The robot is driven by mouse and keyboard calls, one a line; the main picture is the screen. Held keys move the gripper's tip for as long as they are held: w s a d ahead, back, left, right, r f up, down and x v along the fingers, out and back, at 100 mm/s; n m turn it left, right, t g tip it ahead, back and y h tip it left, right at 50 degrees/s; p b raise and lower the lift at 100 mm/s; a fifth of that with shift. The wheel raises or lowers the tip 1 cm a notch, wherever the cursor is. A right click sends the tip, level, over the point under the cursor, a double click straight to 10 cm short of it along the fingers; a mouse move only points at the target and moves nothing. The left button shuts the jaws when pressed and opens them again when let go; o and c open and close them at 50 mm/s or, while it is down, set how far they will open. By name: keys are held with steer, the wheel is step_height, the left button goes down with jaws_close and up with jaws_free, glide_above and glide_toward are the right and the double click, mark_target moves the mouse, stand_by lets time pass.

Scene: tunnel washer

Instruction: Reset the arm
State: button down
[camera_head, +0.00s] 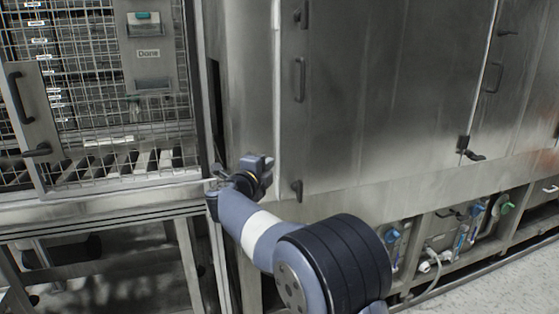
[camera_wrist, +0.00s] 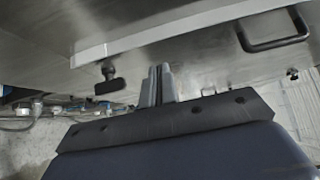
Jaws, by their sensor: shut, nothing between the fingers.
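My arm (camera_head: 262,238) reaches up and left from the bottom of the head view, bent at the far end. My gripper (camera_head: 262,160) is small there, in front of the steel washer wall near the frame's corner post. In the wrist view the two grey fingers of my gripper (camera_wrist: 158,72) are pressed together with nothing between them. They point toward a steel panel; whether they touch it I cannot tell.
Steel doors (camera_head: 375,90) with black handles (camera_head: 299,80) fill the middle and right. A wire-mesh gate (camera_head: 95,70) with a small box (camera_head: 148,70) is at left. Valves and hoses (camera_head: 440,255) sit low at right. A black latch (camera_wrist: 109,80) is near the fingers in the wrist view.

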stand_by(0.3)
glide_toward(301, 148)
steer(key=w+d, duration=0.2)
steer(key=shift+w+a, duration=0.3)
steer(key=shift+w, duration=0.6)
